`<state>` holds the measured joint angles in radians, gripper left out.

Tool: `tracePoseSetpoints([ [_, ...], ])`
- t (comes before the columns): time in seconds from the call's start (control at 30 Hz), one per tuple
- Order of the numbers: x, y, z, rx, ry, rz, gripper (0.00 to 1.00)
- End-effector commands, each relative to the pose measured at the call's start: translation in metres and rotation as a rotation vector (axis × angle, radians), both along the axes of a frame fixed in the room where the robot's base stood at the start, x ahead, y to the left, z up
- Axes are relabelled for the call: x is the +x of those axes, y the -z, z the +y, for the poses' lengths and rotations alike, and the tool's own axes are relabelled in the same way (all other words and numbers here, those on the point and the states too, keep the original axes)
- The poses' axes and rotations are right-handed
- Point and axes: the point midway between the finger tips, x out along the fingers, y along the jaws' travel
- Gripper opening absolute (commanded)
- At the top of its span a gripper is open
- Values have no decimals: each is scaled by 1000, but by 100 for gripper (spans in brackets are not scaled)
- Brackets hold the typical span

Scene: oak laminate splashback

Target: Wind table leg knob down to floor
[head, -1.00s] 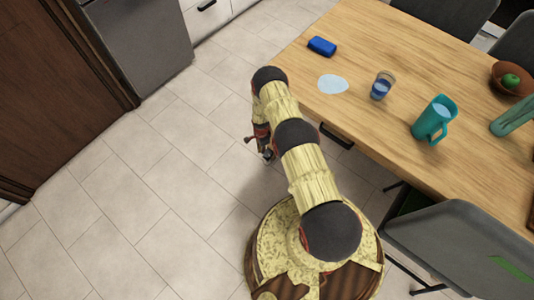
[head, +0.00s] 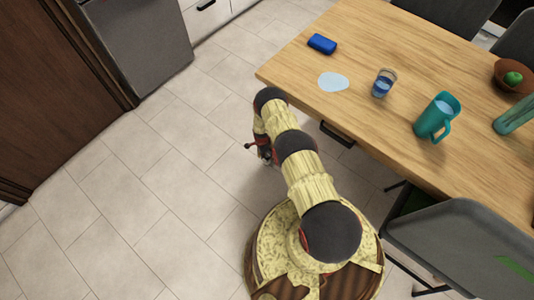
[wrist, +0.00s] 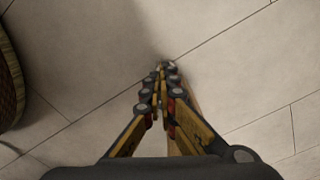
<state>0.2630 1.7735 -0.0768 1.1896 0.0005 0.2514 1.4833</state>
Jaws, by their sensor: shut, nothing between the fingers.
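The wooden table (head: 300,75) fills the upper right of the head view; its near left corner stands close to my arm. My gripper (wrist: 163,72) points down at the floor in the wrist view, with its fingers closed together and nothing between them. A brown strip (wrist: 191,98), perhaps the table leg, shows just right of the fingers. A small pale spot at the fingertips is too small to identify, and I cannot make out the knob. In the head view my gripper (head: 266,157) is low beside the table edge, partly hidden by my arm.
A blue block (head: 322,43), a pale puddle (head: 333,82), a glass (head: 382,84), a teal jug (head: 437,117) and a bowl (head: 513,80) with a green fruit are on the table. A grey chair (head: 460,240) stands at right. The tiled floor (head: 150,180) at left is clear.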

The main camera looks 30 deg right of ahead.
Motion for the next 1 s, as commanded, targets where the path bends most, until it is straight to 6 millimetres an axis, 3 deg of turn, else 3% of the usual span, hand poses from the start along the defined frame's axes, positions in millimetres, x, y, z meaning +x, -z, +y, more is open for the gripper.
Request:
tracePoseSetpoints([
  [1.0,-11,11,2,6,1,20,0],
])
